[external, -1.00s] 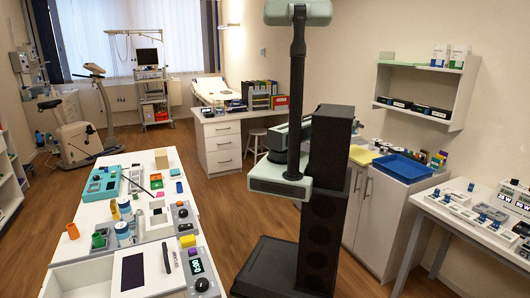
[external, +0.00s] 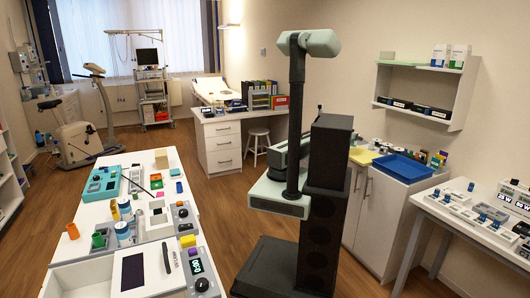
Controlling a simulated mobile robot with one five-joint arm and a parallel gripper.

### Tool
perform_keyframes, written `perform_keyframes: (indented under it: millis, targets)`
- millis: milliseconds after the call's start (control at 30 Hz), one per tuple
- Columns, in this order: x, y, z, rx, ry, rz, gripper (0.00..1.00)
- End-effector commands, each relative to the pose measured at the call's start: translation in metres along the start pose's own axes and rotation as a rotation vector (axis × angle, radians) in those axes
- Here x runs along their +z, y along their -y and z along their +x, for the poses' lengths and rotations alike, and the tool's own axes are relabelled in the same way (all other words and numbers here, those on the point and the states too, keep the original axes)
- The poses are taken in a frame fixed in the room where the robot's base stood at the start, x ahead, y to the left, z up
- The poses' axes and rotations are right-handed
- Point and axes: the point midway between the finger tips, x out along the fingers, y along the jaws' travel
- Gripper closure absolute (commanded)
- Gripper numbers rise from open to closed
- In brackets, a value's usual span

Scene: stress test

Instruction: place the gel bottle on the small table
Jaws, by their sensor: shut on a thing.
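My arm rises beside my black column, with a pale green joint at its top and a pale green link low at its left. My gripper is hidden, apparently behind the column and arm, so neither its jaws nor anything in them shows. I cannot make out the gel bottle in this view. I cannot tell which surface is the small table. A long white table (external: 158,248) stands at the left, and another white table (external: 447,224) stands at the right edge.
A white cabinet (external: 377,215) with a blue tray (external: 402,168) stands right of my column. A desk with drawers (external: 221,150) and a white stool (external: 257,137) are behind. An exercise bike (external: 75,135) is at the far left. Open wooden floor (external: 232,215) lies between the left table and me.

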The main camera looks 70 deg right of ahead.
Motion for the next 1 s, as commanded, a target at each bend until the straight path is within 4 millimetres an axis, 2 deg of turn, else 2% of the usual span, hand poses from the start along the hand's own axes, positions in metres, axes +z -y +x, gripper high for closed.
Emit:
perform_keyframes:
  millis: [33,200,433,567,733,1000]
  targets:
    - [-0.005,0.004,0.016,0.000,0.000,0.000,1.00]
    - [-0.021,0.016,0.068,0.000,0.000,0.000,1.00]
    - [-0.039,0.029,0.127,0.000,0.000,0.000,1.00]
    - [-0.044,0.032,0.140,0.000,0.000,0.000,1.00]
    - [-0.042,0.032,0.141,0.000,0.000,0.000,1.00]
    - [-0.007,0.032,0.155,0.000,0.000,0.000,1.00]
